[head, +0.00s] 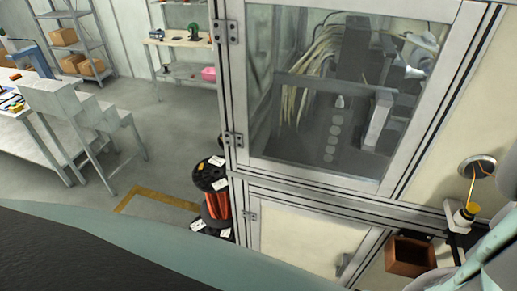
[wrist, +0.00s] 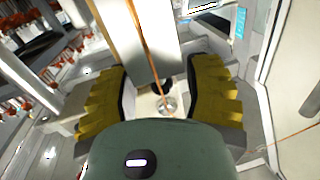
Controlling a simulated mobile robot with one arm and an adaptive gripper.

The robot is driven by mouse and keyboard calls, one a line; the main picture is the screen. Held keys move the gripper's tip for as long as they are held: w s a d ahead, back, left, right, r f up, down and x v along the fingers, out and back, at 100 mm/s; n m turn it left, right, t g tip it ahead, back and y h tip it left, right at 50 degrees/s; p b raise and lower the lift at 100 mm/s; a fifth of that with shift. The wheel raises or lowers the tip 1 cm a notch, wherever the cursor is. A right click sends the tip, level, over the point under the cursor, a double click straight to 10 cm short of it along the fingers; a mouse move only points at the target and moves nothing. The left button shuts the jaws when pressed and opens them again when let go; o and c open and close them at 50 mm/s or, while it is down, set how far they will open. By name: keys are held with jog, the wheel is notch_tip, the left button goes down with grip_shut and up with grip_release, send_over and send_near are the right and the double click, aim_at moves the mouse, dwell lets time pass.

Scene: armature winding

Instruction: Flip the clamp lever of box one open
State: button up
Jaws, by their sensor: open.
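In the wrist view my gripper (wrist: 160,98) is open, its two ribbed yellow fingers wide apart with nothing gripped. A copper-coloured wire (wrist: 148,55) runs down between the fingers in the picture, past a grey metal panel (wrist: 133,40). A small round metal part (wrist: 167,104) shows low between the fingers. I cannot make out the clamp lever or box one for certain in either view. In the head view a yellow and black piece (head: 466,214) sits at the right beside pale arm links; I cannot tell whether it is part of my gripper.
A framed machine enclosure (head: 340,90) with a window fills the centre and right. A round metal disc (head: 478,167) with an orange wire is on its right side, above a brown open box (head: 410,257). Wire spools (head: 212,195) stand left of the enclosure.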

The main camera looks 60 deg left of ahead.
jog(key=shift+w, duration=0.1)
dwell(0.3)
jog(key=shift+f, duration=0.1)
grip_shut()
